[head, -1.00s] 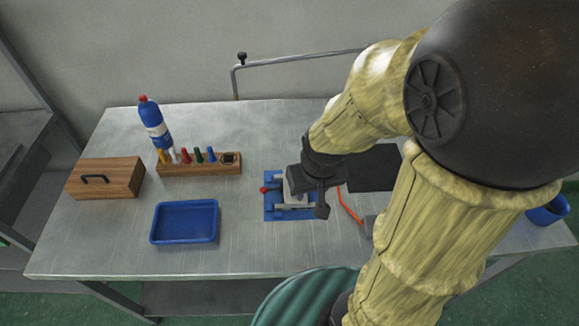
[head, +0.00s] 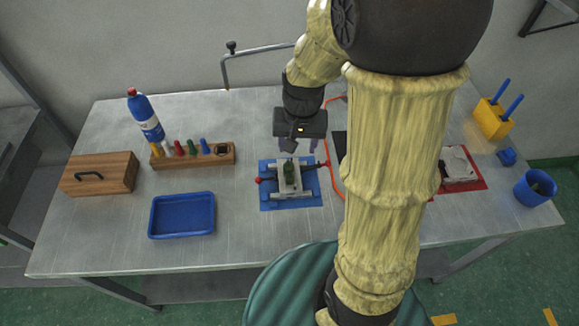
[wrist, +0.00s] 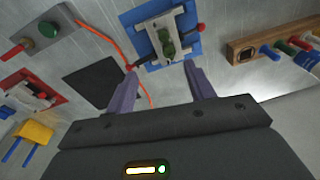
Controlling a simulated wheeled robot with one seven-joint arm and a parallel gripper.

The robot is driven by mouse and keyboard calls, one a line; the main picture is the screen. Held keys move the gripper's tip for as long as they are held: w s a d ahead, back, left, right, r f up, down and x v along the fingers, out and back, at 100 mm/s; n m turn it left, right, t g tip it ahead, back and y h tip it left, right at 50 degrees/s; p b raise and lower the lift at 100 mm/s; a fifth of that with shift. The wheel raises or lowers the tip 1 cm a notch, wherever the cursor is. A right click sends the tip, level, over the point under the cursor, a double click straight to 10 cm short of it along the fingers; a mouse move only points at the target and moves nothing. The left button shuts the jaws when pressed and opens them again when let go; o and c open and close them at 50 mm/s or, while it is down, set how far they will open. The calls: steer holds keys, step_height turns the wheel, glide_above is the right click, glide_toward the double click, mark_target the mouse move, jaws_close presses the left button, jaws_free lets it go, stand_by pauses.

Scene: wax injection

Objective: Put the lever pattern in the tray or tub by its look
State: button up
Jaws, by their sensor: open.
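A small green piece, which looks like the lever pattern (head: 289,169), sits in the grey metal die (head: 279,187) on a blue plate. The wrist view also shows the green piece (wrist: 168,45) and the die around it. My gripper (head: 298,148) is open and empty, just behind and above the die. In the wrist view its two fingers (wrist: 160,70) are apart, with the die beyond their tips. The blue tray (head: 182,236) is empty at the front left. The blue tub (head: 535,190) stands at the far right; its inside is dark and hard to read.
A wooden rack (head: 193,159) with coloured pegs, a bottle (head: 146,117) and a wooden box (head: 99,174) stand at the left. At the right are a red plate (head: 477,184) and a yellow holder (head: 493,119). An orange cable (wrist: 90,40) runs beside the die.

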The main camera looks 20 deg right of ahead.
steer(key=w+r+m+g+p, duration=0.1)
steer(key=w+r+m, duration=0.1)
steer(key=w, duration=0.4)
steer(key=shift+d+m+p, duration=0.3)
steer(key=shift+m+p, duration=0.05)
steer(key=shift+m, duration=0.45)
steer(key=shift+f, duration=0.1)
steer(key=p, duration=0.2)
glide_above(289, 165)
steer(key=f, duration=0.8)
steer(key=d+f, duration=0.1)
steer(key=f, duration=0.3)
steer(key=shift+a+f, duration=0.1)
steer(key=shift+a+f, duration=0.1)
steer(key=shift+f, duration=0.15)
steer(key=shift+a+f+p, duration=0.15)
steer(key=shift+f+p, duration=0.25)
steer(key=shift+f, duration=0.75)
steer(key=shift+a+f+p, duration=0.15)
steer(key=shift+f+p, duration=0.2)
steer(key=shift+f, duration=0.75)
